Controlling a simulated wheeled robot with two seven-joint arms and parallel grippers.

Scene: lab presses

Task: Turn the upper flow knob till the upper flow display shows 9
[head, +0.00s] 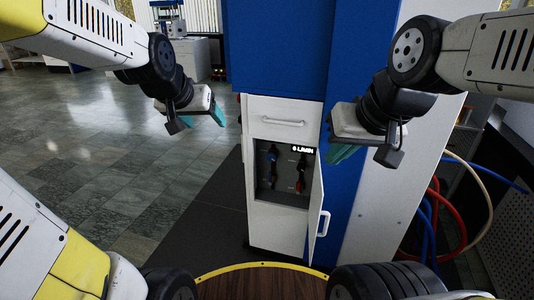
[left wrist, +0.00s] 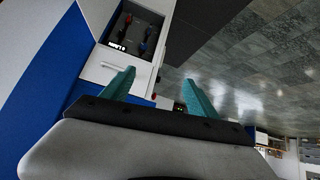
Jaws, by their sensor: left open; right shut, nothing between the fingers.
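The white cabinet (head: 278,225) has an open recess with a dark panel. A small lit display (head: 303,149) at the recess's top right reads "6 L/MIN". In the left wrist view the recess is upside down, with the display (left wrist: 117,47) and a blue knob (left wrist: 142,47). My left gripper (head: 203,119) is open and empty, left of the cabinet, apart from it. My right gripper (head: 343,152) is shut and empty, right of the recess.
A narrow white door (head: 316,215) stands open at the recess's right side. A drawer handle (head: 282,122) is above the recess. A blue housing (head: 280,50) rises above. Red and blue hoses (head: 440,215) hang at the right. The floor at left is clear.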

